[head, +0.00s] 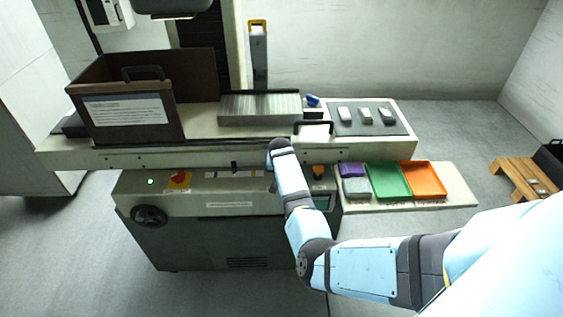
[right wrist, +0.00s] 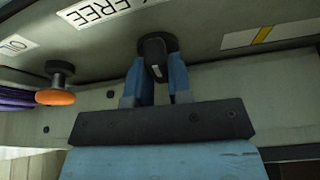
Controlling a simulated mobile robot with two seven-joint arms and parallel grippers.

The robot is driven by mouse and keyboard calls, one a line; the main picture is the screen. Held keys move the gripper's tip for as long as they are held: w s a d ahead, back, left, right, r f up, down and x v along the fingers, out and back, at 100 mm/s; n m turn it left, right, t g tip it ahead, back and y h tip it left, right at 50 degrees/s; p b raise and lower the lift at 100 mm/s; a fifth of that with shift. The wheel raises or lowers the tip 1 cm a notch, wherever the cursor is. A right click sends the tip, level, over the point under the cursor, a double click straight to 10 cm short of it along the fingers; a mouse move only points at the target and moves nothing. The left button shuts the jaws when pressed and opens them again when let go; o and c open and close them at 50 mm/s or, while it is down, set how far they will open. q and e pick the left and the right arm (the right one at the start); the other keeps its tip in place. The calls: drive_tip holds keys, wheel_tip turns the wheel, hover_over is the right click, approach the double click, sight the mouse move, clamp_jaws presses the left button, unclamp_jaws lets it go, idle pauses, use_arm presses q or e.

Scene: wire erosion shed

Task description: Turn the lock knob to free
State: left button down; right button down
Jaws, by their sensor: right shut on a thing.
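The lock knob (right wrist: 153,48) is a dark, rounded handle on the underside of a pale machine panel in the right wrist view. A small white mark shows on its end, which points down in that picture. My right gripper (right wrist: 157,76) has its two blue fingers closed on either side of the knob. A white label reading FREE (right wrist: 94,10) is upside down, left of the knob. In the head view my right arm reaches in from the right to the machine front and hides the knob and the fingers. My left gripper is not in view.
An orange knob (right wrist: 55,97) stands beside my right gripper; it also shows in the head view (head: 319,171). Purple, green (head: 389,182) and orange (head: 424,179) trays sit on a side shelf. A black handwheel (head: 150,216) is on the machine front at left.

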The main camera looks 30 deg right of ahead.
drive_tip(key=n+p, duration=0.2)
drive_tip(key=n+t+y+p, duration=0.1)
drive_tip(key=shift+d+r+n, duration=0.2)
drive_tip(key=shift+r+n, duration=0.05)
drive_tip(key=shift+n, duration=0.15)
drive_tip(key=shift+s+f+n+y+p, duration=0.1)
drive_tip(key=shift+n+y+p, duration=0.4)
drive_tip(key=shift+n+p, duration=0.35)
drive_tip(key=shift+n+y, duration=0.3)
drive_tip(key=shift+n, duration=0.55)
drive_tip(key=shift+f+n+y+p, duration=0.1)
drive_tip(key=shift+n+y+p, duration=0.2)
drive_tip(key=shift+n, duration=0.4)
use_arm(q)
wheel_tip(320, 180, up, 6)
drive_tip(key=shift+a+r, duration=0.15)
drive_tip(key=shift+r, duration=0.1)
use_arm(e)
drive_tip(key=shift+n+y, duration=0.3)
drive_tip(key=shift+n, duration=0.5)
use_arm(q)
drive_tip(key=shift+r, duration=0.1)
use_arm(e)
drive_tip(key=c, duration=1)
unclamp_jaws()
drive_tip(key=shift+c, duration=0.2)
